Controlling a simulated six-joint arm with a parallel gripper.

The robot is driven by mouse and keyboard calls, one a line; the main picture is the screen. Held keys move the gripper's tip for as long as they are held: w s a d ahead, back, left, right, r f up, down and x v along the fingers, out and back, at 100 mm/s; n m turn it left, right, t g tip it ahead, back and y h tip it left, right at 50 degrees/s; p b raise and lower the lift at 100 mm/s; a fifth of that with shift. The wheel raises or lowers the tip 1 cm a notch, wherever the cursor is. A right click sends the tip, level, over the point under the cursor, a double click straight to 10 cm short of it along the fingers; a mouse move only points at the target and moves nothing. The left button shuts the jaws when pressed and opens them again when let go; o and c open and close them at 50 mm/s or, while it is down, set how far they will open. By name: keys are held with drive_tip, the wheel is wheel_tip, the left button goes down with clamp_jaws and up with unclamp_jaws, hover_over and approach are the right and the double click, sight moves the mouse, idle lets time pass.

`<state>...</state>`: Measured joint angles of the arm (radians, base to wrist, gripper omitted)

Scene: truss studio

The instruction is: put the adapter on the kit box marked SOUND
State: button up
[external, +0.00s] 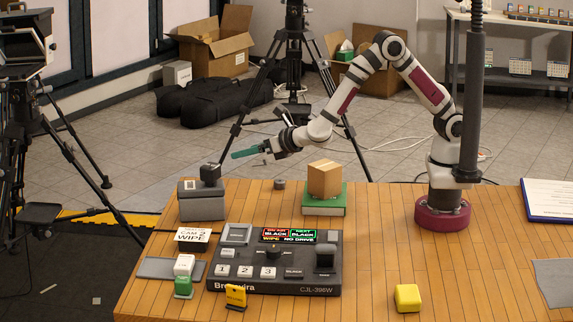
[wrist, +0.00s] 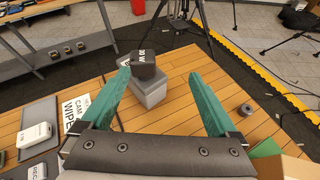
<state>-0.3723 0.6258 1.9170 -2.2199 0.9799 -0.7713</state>
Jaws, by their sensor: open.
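The adapter appears to be the black cube (external: 210,173) resting on a grey box (external: 203,207) at the back left of the table. In the wrist view the cube (wrist: 143,64) shows a "30W" mark, and the grey box (wrist: 151,91) is under it. My gripper (external: 245,152) is in the air above and to the right of the cube, not touching it. In the wrist view its teal fingers (wrist: 160,74) are spread wide and empty, with the cube beyond them. I cannot read the word SOUND on any box; the grey box has a small label too small to read.
A cardboard box (external: 324,179) stands on a green box (external: 325,206) right of the grey box. A dark switcher console (external: 275,261), a CAM 2 WIPE card (external: 193,235) and a white block (external: 184,264) sit in front. A yellow block (external: 408,297) lies front right. The table's right middle is clear.

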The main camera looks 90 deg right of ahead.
drive_tip(key=s+d+r+m+g+h, duration=0.2)
drive_tip(key=s+d+r+m+g, duration=0.1)
drive_tip(key=s+d+m, duration=0.35)
drive_tip(key=s+d+r+m+g+h, duration=0.1)
drive_tip(key=s+d+r+m+g, duration=0.2)
drive_tip(key=s+d+m, duration=0.4)
drive_tip(key=s+m+g+y, duration=0.2)
drive_tip(key=s+m+g, duration=0.2)
drive_tip(key=s+m, duration=0.7)
drive_tip(key=s+a+f+m+g+y, duration=0.2)
drive_tip(key=s+a+m+y, duration=0.6)
drive_tip(key=s, duration=0.8)
drive_tip(key=a+m, duration=0.2)
drive_tip(key=a, duration=0.2)
drive_tip(key=shift+s+a+f+m+y, duration=0.25)
drive_tip(key=shift+s+m+y, duration=0.1)
drive_tip(key=shift+s+y, duration=0.05)
